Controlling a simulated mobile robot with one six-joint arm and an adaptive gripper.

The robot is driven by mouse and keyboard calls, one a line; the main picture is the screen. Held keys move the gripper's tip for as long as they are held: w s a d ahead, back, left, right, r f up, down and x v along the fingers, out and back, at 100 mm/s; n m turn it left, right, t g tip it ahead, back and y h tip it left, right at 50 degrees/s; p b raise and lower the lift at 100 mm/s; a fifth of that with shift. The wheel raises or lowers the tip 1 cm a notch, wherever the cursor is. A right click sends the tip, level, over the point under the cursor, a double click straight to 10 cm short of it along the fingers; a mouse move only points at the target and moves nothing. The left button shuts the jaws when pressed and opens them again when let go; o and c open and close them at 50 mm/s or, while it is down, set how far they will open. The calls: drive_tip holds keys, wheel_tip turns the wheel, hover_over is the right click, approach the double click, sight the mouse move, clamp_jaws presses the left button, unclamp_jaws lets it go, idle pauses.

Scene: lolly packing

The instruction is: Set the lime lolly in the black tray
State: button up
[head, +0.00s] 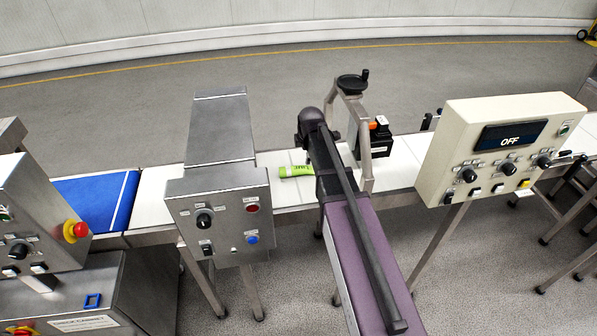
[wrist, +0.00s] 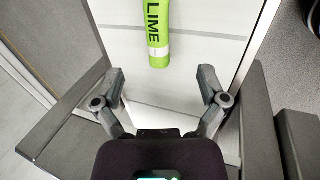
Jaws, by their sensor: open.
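The lime lolly (head: 296,171) is a bright green packet lying flat on the white conveyor belt, just left of my arm. In the wrist view the lolly (wrist: 155,38) shows the word LIME and lies lengthwise, its near end ahead of my gripper (wrist: 161,84). My gripper is open, with its two fingers spread wide and nothing between them but bare belt. The lolly's far end runs out of the top of the wrist view. My arm hides the gripper's fingers in the head view. I cannot make out a black tray in either view.
A steel control box (head: 218,208) and tunnel stand left of the lolly. A metal frame with a black crank (head: 352,83) rises over the belt to the right. A cream control panel (head: 503,150) reading OFF stands farther right. A blue belt (head: 90,199) lies at left.

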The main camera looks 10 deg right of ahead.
sight(302, 168)
drive_tip(key=b+x, duration=0.7)
drive_tip(key=x, duration=0.1)
drive_tip(key=shift+b, duration=0.3)
drive_tip(key=shift+w+f, duration=0.15)
drive_tip(key=shift+f, duration=0.1)
drive_tip(key=shift+b, duration=0.3)
drive_tip(key=shift+w+b+x, duration=0.1)
drive_tip(key=shift+b+x, duration=1.1)
drive_tip(key=shift+x, duration=0.1)
drive_tip(key=shift+w+b+x, duration=0.15)
drive_tip(key=shift+b+x, duration=1)
drive_tip(key=shift+x, duration=0.2)
drive_tip(key=shift+a+r, duration=0.15)
clamp_jaws()
drive_tip(key=shift+r, duration=0.2)
